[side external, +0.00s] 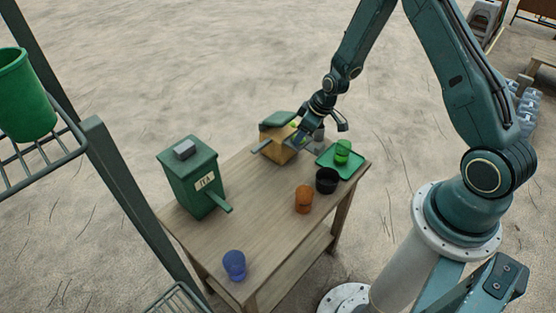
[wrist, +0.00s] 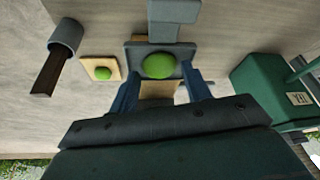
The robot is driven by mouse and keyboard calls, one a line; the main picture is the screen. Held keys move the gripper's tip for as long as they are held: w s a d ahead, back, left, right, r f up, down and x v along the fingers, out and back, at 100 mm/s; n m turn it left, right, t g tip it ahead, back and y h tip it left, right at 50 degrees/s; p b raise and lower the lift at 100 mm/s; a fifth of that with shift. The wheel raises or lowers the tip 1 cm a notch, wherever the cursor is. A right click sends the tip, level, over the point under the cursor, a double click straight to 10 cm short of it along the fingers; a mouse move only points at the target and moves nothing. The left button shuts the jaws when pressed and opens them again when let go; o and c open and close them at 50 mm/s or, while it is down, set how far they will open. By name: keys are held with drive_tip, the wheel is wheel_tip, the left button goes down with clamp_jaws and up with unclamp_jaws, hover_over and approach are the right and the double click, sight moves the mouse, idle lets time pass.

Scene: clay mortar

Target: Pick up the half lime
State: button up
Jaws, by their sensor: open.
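In the wrist view, one rounded green lime piece (wrist: 158,65) sits on a dark grey square holder (wrist: 133,52), between and just beyond my fingertips. A second, smaller green piece (wrist: 103,73) lies on a small pale wooden board to its left. I cannot tell which one is the half lime. My gripper (wrist: 160,77) is open, with its two blue fingers apart and nothing visibly held. In the side external view, my gripper (side external: 306,131) is over the far side of the table, by the wooden box (side external: 278,152); the lime is hard to make out there.
The wooden table (side external: 245,205) holds a green box (side external: 186,175) with a lever, a green tray (side external: 358,165) with a green cup (side external: 343,150), a black bowl (side external: 327,181), an orange cup (side external: 303,199) and a blue cup (side external: 234,265). A grey cylinder (wrist: 66,35) holds a dark stick.

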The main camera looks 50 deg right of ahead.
drive_tip(key=shift+w+f, duration=0.1)
drive_tip(key=shift+f, duration=0.1)
idle(0.4)
drive_tip(key=c, duration=0.7)
drive_tip(key=shift+c, duration=0.2)
drive_tip(key=shift+r, duration=0.1)
wheel_tip(320, 180, up, 20)
idle(0.4)
idle(0.4)
